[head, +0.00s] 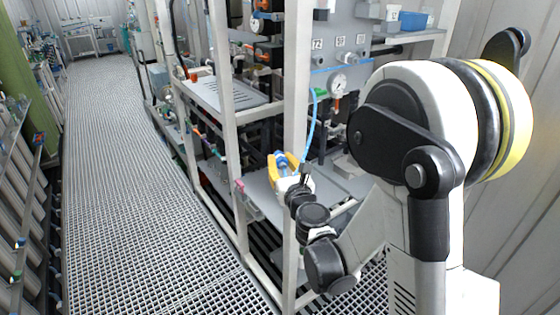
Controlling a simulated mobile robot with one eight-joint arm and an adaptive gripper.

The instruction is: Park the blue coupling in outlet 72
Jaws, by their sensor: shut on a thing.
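My gripper (285,165), with yellow fingers, is at the centre of the head view, in front of a grey shelf of the rack. It is shut on the blue coupling (282,163), of which a small part shows between the fingers. A light blue hose (312,118) runs from near the gripper up towards the panel. The label 72 (317,44) is at the left of a row of labels on the grey panel (350,62), above and right of my gripper.
A white rack post (297,100) stands close to my gripper, partly in front of the panel. A grey shelf (262,192) lies below my gripper. The grating walkway (135,190) to the left is clear.

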